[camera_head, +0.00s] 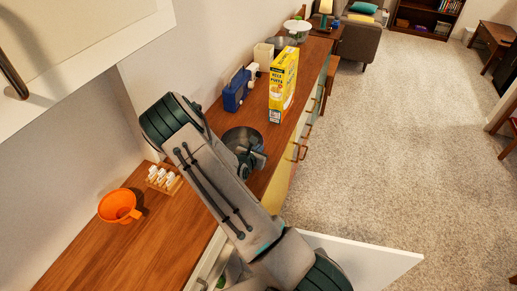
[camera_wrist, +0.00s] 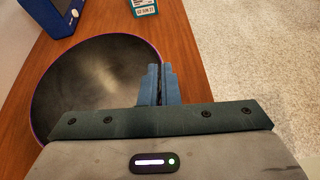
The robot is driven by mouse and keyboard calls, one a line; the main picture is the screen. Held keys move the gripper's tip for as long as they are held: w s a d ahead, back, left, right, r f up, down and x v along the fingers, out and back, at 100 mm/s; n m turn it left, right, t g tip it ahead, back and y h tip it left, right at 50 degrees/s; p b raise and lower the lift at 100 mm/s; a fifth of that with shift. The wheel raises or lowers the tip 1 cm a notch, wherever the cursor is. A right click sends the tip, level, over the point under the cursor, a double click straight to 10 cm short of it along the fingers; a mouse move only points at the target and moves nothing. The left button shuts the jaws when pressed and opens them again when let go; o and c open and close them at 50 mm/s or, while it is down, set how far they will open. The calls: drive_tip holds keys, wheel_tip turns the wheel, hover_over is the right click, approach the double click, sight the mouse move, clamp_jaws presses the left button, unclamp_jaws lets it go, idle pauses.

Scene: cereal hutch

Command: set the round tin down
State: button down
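The round tin (camera_wrist: 90,85) is a wide, shallow, dark grey dish with a thin purple rim. In the head view the tin (camera_head: 238,135) shows at the counter, partly hidden behind my arm. My gripper (camera_wrist: 160,82) is at the tin's right-hand rim in the wrist view, its blue fingers nearly together with the rim running between them. It looks shut on the rim. In the head view my gripper (camera_head: 252,160) is at the tin's near side. The tin looks level and empty. I cannot tell whether its underside touches the wood.
The wooden counter (camera_head: 130,250) holds a yellow box (camera_head: 283,85), a blue appliance (camera_head: 237,90) and a white canister (camera_head: 263,55) beyond the tin. An orange bowl (camera_head: 117,205) and a rack of white jars (camera_head: 163,178) stand nearer. A white door (camera_head: 365,260) stands open below.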

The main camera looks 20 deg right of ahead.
drive_tip(key=shift+f, duration=0.1)
drive_tip(key=c, duration=1.6)
unclamp_jaws()
drive_tip(key=shift+c, duration=0.2)
